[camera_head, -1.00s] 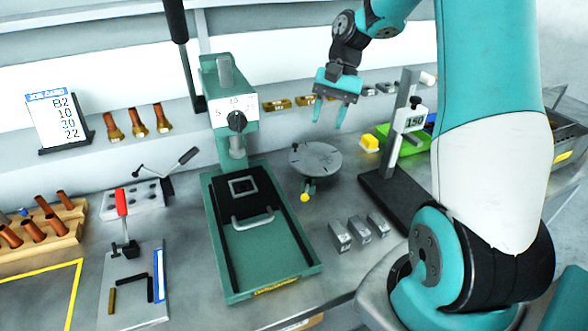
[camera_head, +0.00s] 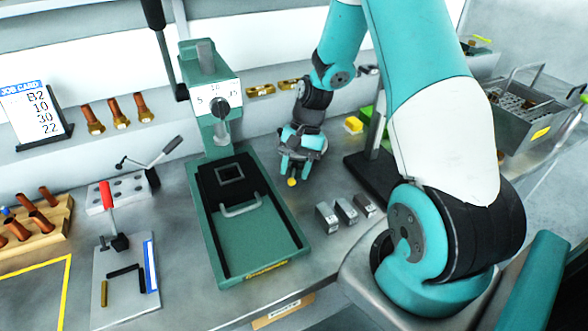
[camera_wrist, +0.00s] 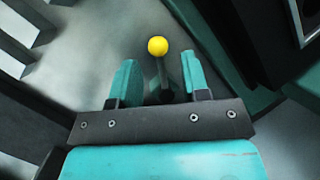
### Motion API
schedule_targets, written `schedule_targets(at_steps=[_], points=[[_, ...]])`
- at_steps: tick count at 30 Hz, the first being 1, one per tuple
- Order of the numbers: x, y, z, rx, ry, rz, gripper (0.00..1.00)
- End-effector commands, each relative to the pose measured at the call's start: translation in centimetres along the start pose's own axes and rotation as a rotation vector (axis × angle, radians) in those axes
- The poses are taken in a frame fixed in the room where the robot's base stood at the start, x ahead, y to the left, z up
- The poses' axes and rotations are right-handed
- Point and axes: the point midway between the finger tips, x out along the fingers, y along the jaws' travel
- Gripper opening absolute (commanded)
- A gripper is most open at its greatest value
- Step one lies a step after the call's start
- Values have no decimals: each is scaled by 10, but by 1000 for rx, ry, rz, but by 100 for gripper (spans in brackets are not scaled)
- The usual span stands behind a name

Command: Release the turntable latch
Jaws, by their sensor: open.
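The turntable latch is a short dark stem with a yellow ball knob (camera_head: 292,182), just right of the green press. In the wrist view the yellow knob (camera_wrist: 157,46) stands slightly beyond the fingertips, and its stem runs back between the two teal fingers. My gripper (camera_wrist: 159,76) is open around the stem, with a visible gap on each side.
The green press (camera_head: 270,232) stands close to the left of my gripper. Several small metal blocks (camera_head: 346,211) lie to the right. A red-handled fixture (camera_head: 107,196) is far left.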

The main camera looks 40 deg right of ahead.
Motion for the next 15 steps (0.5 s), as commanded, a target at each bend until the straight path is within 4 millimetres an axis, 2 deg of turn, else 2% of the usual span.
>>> schedule_targets(at_steps=[4,12,15], points=[[8,0,1,-1,-1,1,42],[9,-1,0,-1,0,0,42],[9,-1,0,-1,0,0,19]])
